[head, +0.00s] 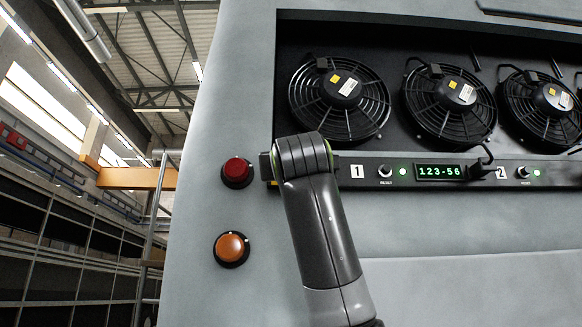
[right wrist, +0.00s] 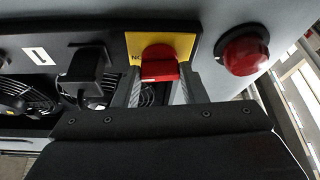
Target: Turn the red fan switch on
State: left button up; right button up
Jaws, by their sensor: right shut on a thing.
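The red fan switch (right wrist: 159,64) sits on a yellow plate (right wrist: 185,44) in the right wrist view. My right gripper (right wrist: 162,84) has one finger on each side of the switch and is shut on it. In the head view my right arm comes up from the bottom and covers the switch at the left end of the fan panel (head: 440,172). Only a bit of the yellow plate shows there, and the fingertips are hidden. The switch's exact turn angle is hard to tell. My left gripper is not in view.
A red button (head: 237,171) and an orange button (head: 231,248) are left of my arm. The red button is also close beside the switch in the right wrist view (right wrist: 243,52). Several caged fans (head: 340,98) fill the recess above the panel. A black hook-shaped part (head: 482,163) sticks out.

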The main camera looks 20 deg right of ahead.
jog(key=shift+w+a+f+m+h, duration=0.1)
jog(key=shift+m+h, duration=0.3)
jog(key=shift+m, duration=0.8)
jog(key=o, duration=1)
jog(key=b+v, duration=1)
jog(key=v, duration=0.7)
jog(key=shift+a, duration=0.3)
